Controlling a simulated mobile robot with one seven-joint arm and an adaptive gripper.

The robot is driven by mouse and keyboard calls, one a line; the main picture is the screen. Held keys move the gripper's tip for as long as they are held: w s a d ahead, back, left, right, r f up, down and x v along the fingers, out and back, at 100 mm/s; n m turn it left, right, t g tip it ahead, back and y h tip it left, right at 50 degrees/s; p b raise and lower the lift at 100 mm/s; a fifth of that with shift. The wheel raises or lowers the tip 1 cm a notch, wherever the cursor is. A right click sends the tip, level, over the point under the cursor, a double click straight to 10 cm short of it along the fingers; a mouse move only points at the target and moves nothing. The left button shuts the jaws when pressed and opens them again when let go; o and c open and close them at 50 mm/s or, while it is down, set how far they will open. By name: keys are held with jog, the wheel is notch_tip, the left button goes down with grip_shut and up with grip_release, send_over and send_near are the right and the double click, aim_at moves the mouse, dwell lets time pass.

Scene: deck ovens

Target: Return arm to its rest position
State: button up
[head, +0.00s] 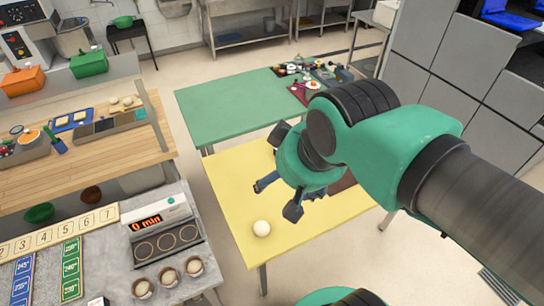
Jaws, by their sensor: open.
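My arm reaches in from the right in the head view, its green and black links bent over the yellow table (232,207). My gripper (278,203) hangs above that table with its dark fingers spread apart and nothing visible between them. A pale round dough ball (261,228) lies on the yellow table, just below and left of the fingers in the picture and apart from them. Part of the yellow table and a dark item on it are hidden behind my gripper and arm.
A green table (225,106) stands behind, with small items at its right end. A grey counter at the lower left holds a timer (163,222) reading 0 min and cups with dough balls (168,277). Grey cabinets (450,70) stand at the right. Floor shows between.

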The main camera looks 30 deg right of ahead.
notch_tip(320, 180, down, 10)
jog(key=b, duration=1)
